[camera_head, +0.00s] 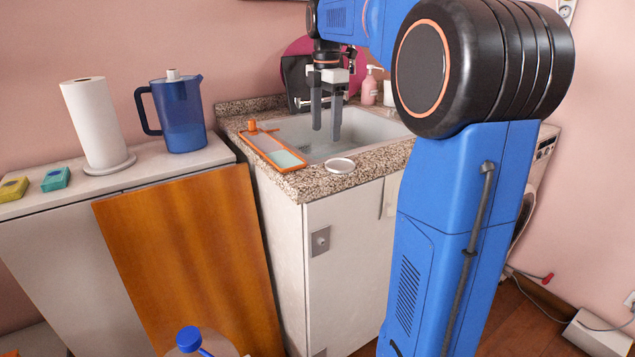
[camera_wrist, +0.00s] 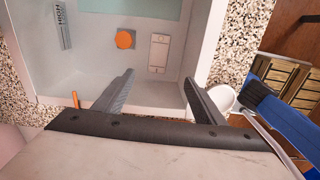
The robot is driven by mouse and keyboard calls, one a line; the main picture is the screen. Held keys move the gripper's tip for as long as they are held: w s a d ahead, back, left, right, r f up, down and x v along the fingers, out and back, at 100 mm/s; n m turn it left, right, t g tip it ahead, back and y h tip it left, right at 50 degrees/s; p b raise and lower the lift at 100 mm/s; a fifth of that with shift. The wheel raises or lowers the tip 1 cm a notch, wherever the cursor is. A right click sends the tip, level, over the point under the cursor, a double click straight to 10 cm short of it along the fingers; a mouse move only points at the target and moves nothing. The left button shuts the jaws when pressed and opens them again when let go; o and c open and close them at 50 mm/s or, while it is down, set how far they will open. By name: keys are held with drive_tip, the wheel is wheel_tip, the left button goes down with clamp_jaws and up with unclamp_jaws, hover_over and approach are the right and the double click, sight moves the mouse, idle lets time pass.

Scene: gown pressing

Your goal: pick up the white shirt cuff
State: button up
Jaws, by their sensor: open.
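My gripper (camera_head: 325,134) hangs over the sink with its two dark fingers apart and nothing between them. It also shows open in the wrist view (camera_wrist: 159,78). In the wrist view, a small whitish rectangular piece (camera_wrist: 160,52) lies on the floor of the pale basin, just beyond the fingertips. It may be the white shirt cuff; I cannot tell for sure. An orange round thing (camera_wrist: 124,39) lies left of it. In the head view I cannot make out any cuff; the sink floor is partly hidden by its rim and my gripper.
The sink (camera_head: 365,128) has a speckled counter around it. An orange-framed tray (camera_head: 297,168) and a white dish (camera_head: 340,166) sit along its front-left edge. A pink soap bottle (camera_head: 370,88) stands behind. A blue jug (camera_head: 181,112) and paper roll (camera_head: 97,122) stand on the left cabinet.

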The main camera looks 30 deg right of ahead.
wheel_tip(320, 180, down, 11)
drive_tip(key=shift+w+f, duration=0.1)
drive_tip(key=shift+w, duration=0.05)
drive_tip(key=shift+w+d+f, duration=0.1)
drive_tip(key=shift+d+f, duration=0.05)
drive_tip(key=shift+f, duration=1.4)
drive_tip(key=shift+d+f, duration=0.1)
drive_tip(key=shift+f, duration=1.4)
drive_tip(key=c, duration=1.1)
